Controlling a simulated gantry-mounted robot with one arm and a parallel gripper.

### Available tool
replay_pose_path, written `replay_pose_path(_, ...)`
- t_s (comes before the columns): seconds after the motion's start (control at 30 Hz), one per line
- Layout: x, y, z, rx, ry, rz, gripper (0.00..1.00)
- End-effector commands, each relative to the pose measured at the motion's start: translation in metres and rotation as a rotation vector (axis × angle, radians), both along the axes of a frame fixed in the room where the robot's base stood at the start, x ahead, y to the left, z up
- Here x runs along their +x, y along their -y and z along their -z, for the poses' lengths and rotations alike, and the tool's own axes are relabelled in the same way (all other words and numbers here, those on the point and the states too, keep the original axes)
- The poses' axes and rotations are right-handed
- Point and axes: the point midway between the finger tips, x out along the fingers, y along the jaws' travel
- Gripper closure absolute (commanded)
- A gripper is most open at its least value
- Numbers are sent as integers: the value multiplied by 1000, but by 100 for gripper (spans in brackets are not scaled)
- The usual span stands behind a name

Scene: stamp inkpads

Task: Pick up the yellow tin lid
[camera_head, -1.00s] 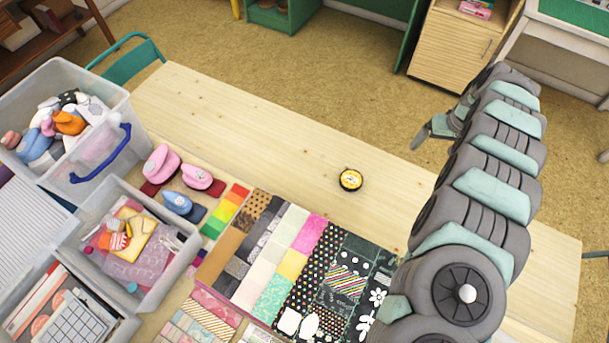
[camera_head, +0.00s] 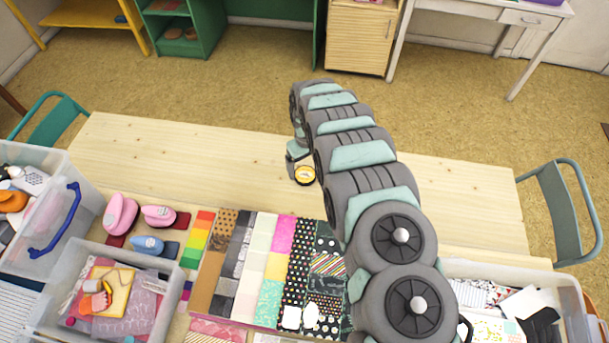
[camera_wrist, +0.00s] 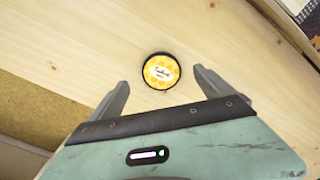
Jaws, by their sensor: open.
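The yellow tin lid (camera_head: 306,174) is a small round disc with a dark rim, lying on the bare wooden table. In the wrist view the yellow tin lid (camera_wrist: 161,71) shows a yellow patterned top with a white label, just beyond and between my fingertips. My gripper (camera_wrist: 158,86) is open and empty, its two fingers spread on either side of the near edge of the lid. In the head view my gripper (camera_head: 299,170) is at the lid, mostly hidden behind my arm. How high the fingers are above the table is hard to tell.
Pink punches (camera_head: 120,213) and a blue punch (camera_head: 147,245) stand left, near patterned paper sheets (camera_head: 245,262). Clear bins (camera_head: 40,225) fill the left end. Another bin (camera_head: 570,290) stands front right. The table (camera_head: 190,155) around the lid is clear.

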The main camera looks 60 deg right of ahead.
Motion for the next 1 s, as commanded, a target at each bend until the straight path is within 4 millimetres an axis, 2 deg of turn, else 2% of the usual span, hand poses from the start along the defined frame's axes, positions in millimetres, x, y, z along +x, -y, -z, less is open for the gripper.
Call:
replay_pose_path(0.17,2,2,7,-4,2,-1,8)
replay_pose_path(0.57,5,2,48,-3,3,0,8)
replay_pose_path(0.87,5,2,50,-2,2,0,8)
replay_pose_path(1.0,5,2,51,-2,2,0,18)
